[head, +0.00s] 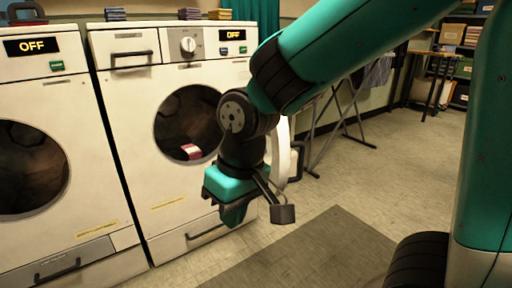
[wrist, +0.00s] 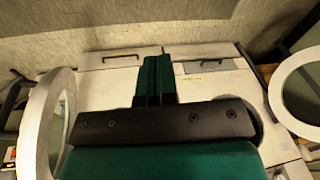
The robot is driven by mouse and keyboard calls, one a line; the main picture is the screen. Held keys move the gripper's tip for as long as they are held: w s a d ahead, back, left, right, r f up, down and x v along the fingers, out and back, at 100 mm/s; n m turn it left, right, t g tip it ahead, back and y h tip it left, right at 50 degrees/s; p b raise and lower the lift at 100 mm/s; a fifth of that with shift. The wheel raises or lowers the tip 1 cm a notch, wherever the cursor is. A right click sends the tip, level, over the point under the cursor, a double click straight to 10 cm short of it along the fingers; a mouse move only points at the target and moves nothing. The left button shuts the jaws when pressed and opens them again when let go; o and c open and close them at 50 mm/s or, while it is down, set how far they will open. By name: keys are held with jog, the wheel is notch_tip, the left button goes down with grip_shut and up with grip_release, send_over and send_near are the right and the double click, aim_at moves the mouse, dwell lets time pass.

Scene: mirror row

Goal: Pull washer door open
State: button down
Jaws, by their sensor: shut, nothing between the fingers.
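The right washer (head: 133,165) is white with an OFF display. Its round opening (head: 180,110) is uncovered, and a red-and-white item (head: 192,151) lies inside. Its white ring door (head: 283,152) stands swung out to the right, seen nearly edge-on and partly hidden by my arm. In the wrist view a white ring door (wrist: 38,125) shows at the left. My gripper (head: 236,212) is in front of the washer, to the left of the door ring, pointing down. Its green fingers (wrist: 155,80) are together and hold nothing. I cannot tell whether it touches the door.
A left washer (head: 75,130) with a dark round opening (head: 30,165) stands beside it. Another white ring (wrist: 300,90) shows at the wrist view's right edge. A grey mat (head: 320,250) lies on the floor. A drying rack (head: 345,110) and shelves stand behind; floor at right is clear.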

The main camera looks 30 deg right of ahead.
jog(key=w+d+r+m+h+p, duration=0.35)
jog(key=w+d+p, duration=0.2)
jog(key=w, duration=0.35)
jog(key=m+t+h+p, duration=0.1)
jog(key=m+h+p, duration=0.4)
send_near(276, 167)
notch_tip(276, 167, down, 4)
jog(key=w+a, duration=0.1)
jog(key=w, duration=0.1)
jog(key=shift+n, duration=0.25)
jog(key=d, duration=0.2)
jog(key=s+d, duration=0.1)
jog(key=d, duration=0.1)
jog(key=shift+s+f, duration=0.1)
jog(key=shift+f, duration=0.2)
jog(key=shift+t, duration=0.3)
